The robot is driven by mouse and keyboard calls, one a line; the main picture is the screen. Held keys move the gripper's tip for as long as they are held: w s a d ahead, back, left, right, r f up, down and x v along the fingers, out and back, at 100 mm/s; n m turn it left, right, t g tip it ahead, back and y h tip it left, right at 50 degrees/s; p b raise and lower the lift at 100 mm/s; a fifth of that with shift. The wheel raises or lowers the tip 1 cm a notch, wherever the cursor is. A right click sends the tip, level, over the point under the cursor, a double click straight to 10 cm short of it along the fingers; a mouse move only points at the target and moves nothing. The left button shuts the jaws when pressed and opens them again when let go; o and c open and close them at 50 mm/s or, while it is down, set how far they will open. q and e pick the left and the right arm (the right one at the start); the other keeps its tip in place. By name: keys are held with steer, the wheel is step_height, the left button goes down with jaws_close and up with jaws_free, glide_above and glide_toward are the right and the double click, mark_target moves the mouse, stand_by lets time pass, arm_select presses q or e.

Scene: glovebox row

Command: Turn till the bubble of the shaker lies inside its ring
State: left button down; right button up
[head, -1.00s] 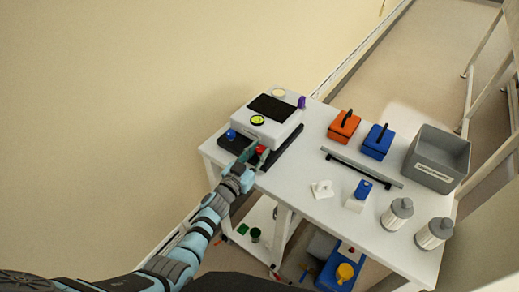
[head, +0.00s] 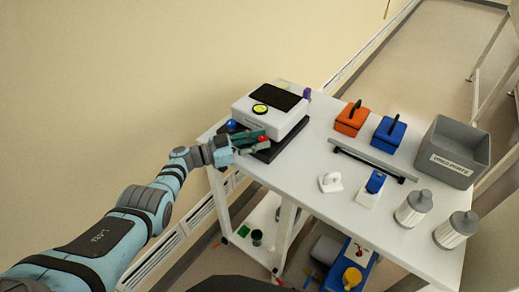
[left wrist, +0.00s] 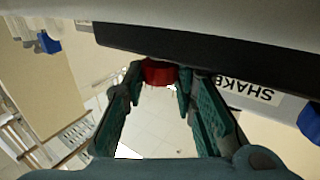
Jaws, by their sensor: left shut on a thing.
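The shaker (head: 268,118) is a white box with a black top panel on a dark base, at the far left end of the table. Its round yellow level (head: 260,108) sits on top in a dark ring; the bubble is too small to place. A red knob (left wrist: 160,72) is at the shaker's near corner, and it also shows in the head view (head: 265,139). My left gripper (head: 257,140) is shut on the red knob; in the left wrist view its green fingers (left wrist: 158,82) stand either side of it. My right gripper is not in view.
A blue knob (head: 231,126) and a purple knob (head: 307,94) are at other shaker corners. Orange (head: 351,118) and blue (head: 388,138) handled boxes, a rail (head: 368,163), a grey bin (head: 447,153) and two ribbed canisters (head: 413,207) stand to the right. The table's near left edge runs beneath my arm.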

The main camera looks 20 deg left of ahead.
arm_select(q)
steer(key=shift+f+g, duration=0.1)
steer(key=shift+g, duration=0.2)
steer(key=c, duration=1.3)
jaws_free()
steer(key=v, duration=1.2)
steer(key=shift+d, duration=0.1)
